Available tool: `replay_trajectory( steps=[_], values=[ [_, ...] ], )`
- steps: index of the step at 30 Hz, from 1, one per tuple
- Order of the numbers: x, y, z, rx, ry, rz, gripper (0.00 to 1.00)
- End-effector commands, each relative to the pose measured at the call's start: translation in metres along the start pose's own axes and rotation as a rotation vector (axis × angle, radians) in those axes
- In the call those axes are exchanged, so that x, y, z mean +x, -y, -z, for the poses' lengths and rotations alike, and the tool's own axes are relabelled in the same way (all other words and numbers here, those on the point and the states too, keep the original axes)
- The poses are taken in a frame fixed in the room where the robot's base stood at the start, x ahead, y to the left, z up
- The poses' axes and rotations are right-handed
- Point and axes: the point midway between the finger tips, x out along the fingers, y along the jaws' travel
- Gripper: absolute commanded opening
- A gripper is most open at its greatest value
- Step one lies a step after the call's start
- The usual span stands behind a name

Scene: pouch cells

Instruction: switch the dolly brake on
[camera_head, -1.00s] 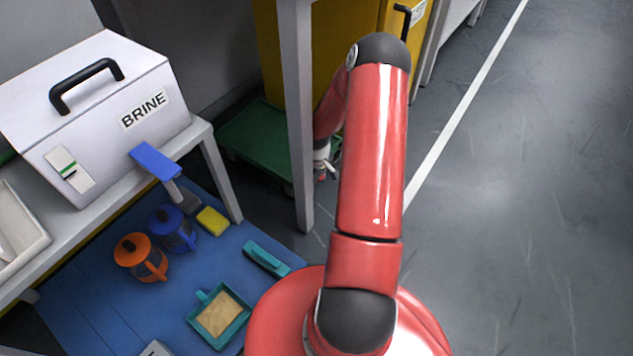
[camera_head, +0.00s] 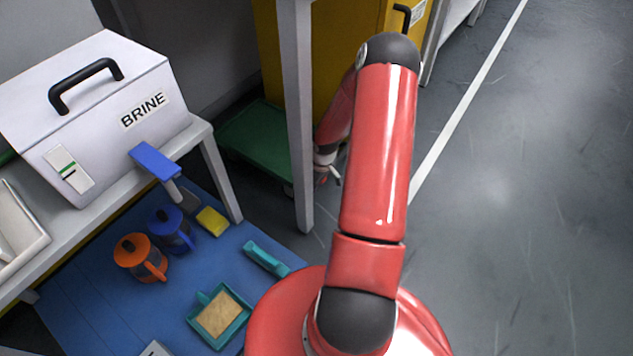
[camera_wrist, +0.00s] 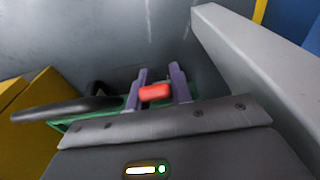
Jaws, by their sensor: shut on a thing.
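In the wrist view my gripper's two purple fingers (camera_wrist: 159,76) stand on either side of a small red block (camera_wrist: 155,92), which looks like the brake lever. My gripper is shut on it. In the head view my gripper (camera_head: 328,176) is small, low beside the dolly's right end, partly hidden by my arm. The brake's position cannot be made out.
The grey table leg (camera_head: 298,120) stands close to the left of my arm. The yellow cabinet (camera_head: 345,40) is behind. A table with a BRINE box (camera_head: 95,120) and a blue mat (camera_head: 80,290) with several items are at left. The floor at right is clear.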

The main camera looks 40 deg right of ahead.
Motion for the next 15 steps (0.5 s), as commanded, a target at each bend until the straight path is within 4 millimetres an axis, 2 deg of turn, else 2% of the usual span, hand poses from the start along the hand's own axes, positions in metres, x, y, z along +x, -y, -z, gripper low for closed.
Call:
replay_trajectory(
  steps=[15],
  values=[
    [0.015, 0.000, -0.011, 0.010, -0.462, 0.003, 0.00]
  ],
)
